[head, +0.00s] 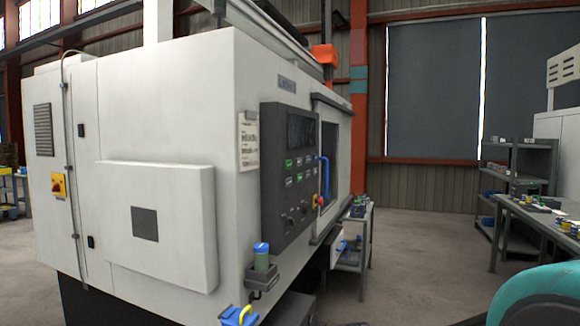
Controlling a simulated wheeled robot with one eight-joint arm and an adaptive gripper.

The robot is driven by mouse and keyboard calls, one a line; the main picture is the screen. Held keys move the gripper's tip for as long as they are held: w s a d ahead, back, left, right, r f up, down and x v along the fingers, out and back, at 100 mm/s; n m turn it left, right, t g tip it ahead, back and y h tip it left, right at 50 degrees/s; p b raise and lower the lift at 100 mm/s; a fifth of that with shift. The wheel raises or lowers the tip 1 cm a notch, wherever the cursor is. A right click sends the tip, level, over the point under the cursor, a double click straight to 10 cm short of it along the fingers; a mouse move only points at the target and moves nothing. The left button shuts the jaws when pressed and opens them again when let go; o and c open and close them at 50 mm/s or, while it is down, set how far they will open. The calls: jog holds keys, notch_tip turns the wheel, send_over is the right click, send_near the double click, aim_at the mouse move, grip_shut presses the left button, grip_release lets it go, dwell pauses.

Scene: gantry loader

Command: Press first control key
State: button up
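A dark control panel (288,176) is on the front face of the large white machine (160,130). It has a dark screen (300,128) at the top and small green and white keys (289,163) in rows below it. Knobs (290,218) sit lower on the panel, and a red button on yellow (319,200) is at its right edge. The key labels are too small to read, so I cannot tell which key is the first. My gripper is not in view. A teal rounded part (535,298), likely my arm, shows at the lower right corner.
A blue door handle (324,178) is right of the panel. A bottle with a blue lid (262,256) stands in a holder below it. A small cart (357,245) is beyond the machine. A workbench (545,222) and shelves are at right. Open floor lies between.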

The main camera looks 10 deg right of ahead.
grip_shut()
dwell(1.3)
